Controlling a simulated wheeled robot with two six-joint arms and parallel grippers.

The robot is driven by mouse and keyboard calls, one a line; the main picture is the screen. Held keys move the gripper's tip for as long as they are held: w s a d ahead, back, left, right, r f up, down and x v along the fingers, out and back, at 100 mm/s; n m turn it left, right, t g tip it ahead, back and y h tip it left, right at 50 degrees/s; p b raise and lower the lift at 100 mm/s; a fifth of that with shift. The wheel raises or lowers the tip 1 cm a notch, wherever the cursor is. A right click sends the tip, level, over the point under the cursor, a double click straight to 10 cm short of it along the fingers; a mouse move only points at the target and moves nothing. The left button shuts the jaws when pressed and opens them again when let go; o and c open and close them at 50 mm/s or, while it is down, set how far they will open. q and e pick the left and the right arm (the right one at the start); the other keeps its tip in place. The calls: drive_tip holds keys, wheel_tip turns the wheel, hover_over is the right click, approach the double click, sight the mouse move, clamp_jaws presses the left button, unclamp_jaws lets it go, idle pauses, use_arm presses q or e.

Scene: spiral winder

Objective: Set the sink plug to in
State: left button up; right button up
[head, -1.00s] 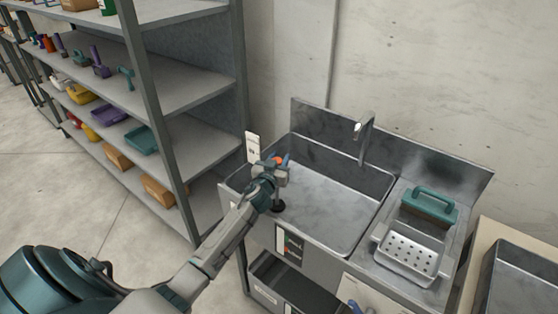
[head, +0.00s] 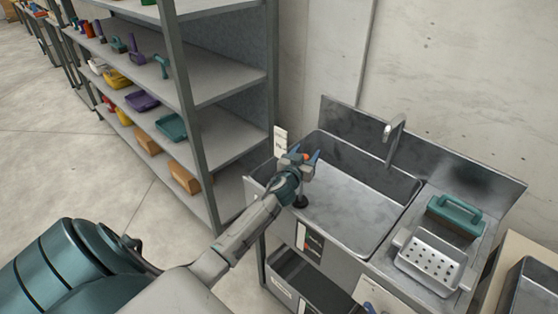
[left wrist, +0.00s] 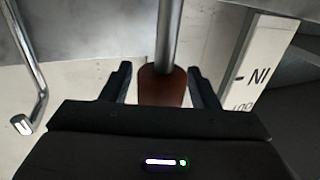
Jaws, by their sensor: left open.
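The sink plug control is a reddish-orange knob (head: 306,157) at the left side of the steel sink (head: 350,205). In the left wrist view the knob (left wrist: 162,86) sits at the end of a metal rod (left wrist: 168,30). My left gripper (head: 302,157) is open at the knob. In the left wrist view its two dark fingers stand on either side of the knob, with small gaps showing. A white label card (head: 281,140) stands behind the gripper. In the left wrist view the card (left wrist: 262,72) reads "IN", with lettering below it partly cut off. The drain is not clearly visible.
The faucet (head: 394,138) rises at the sink's back. A perforated tray (head: 432,265) and a teal-handled item (head: 456,213) are on the right drainboard. A grey shelf unit (head: 215,85) with bins stands close on the left. The sink basin looks empty.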

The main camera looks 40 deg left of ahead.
use_arm(q)
wheel_tip(320, 180, up, 4)
drive_tip(key=p, duration=0.4)
use_arm(e)
wheel_tip(320, 180, up, 5)
use_arm(q)
drive_tip(key=b+v, duration=0.5)
drive_tip(key=v, duration=0.6)
drive_tip(key=s+d+f+g+p, duration=0.1)
drive_tip(key=s+d+f+g, duration=0.3)
drive_tip(key=s+f, duration=0.55)
drive_tip(key=s+f+g+b, duration=0.1)
drive_tip(key=s+f+g, duration=0.1)
drive_tip(key=f, duration=0.6)
drive_tip(key=s+f+m+g+b, duration=0.1)
drive_tip(key=s+f+g, duration=0.1)
drive_tip(key=f, duration=0.7)
drive_tip(key=shift+s+a+h, duration=0.3)
drive_tip(key=shift+s+a, duration=0.2)
use_arm(e)
wheel_tip(320, 180, down, 6)
use_arm(q)
drive_tip(key=shift+r, duration=0.1)
